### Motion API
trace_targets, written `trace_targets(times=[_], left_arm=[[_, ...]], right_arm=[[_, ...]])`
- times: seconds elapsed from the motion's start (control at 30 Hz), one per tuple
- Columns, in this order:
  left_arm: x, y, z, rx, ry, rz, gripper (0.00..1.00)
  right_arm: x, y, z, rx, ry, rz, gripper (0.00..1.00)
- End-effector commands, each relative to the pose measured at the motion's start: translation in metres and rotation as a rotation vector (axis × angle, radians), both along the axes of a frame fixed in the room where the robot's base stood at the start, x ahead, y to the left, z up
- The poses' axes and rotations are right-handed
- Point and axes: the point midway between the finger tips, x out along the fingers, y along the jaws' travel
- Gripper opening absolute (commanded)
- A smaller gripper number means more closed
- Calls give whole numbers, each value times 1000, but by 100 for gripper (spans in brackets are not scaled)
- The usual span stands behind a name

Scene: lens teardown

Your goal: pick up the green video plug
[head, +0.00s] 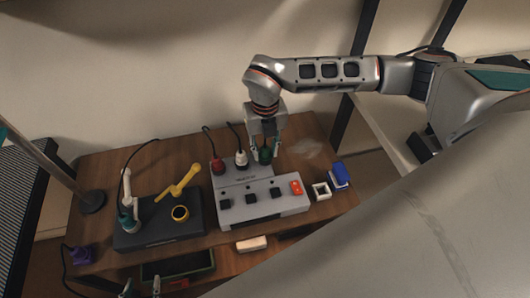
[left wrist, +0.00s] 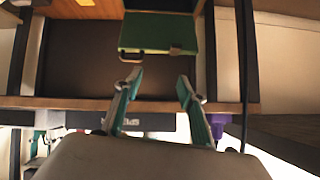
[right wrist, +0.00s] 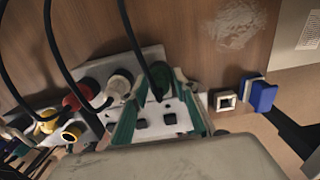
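The green video plug (head: 265,156) stands at the right end of a row of plugs on the grey switch box (head: 262,207). In the right wrist view the green plug (right wrist: 158,82) shows between my finger tips, with a black cable rising from it. My right gripper (head: 266,150) points down over it with one finger on either side. Its fingers (right wrist: 160,92) are apart in the right wrist view; I cannot tell whether they touch the plug. My left gripper (head: 142,287) is low at the table's front edge, and its fingers (left wrist: 157,82) are open and empty.
A white plug (head: 241,159) and a red plug (head: 218,166) stand left of the green one, with cables. A blue block (head: 340,175) and a white square frame (head: 321,191) lie to the right. A dark base (head: 160,233) with a yellow arm stands left.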

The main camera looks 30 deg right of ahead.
Motion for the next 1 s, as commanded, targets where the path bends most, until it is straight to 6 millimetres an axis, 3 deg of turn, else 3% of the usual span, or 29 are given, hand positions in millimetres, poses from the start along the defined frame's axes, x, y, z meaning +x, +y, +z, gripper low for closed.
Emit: trace_targets(times=[0.03, 0.07, 0.47, 0.8, 1.0], left_arm=[[1, 0, 1, 0, -2, 1, 40], [2, 0, 1, 0, -3, 0, 40], [3, 0, 4, -1, -7, 1, 40], [-4, -4, 8, -13, 5, -1, 40], [-6, -5, 7, -16, 11, -1, 40]], right_arm=[[0, 0, 0, 0, 0, 0, 11], [0, 0, 0, 0, 0, 0, 4], [1, 0, 7, -1, -2, -1, 4], [1, 0, 70, 0, -6, 0, 4], [1, 0, 95, 0, -3, 1, 4]])
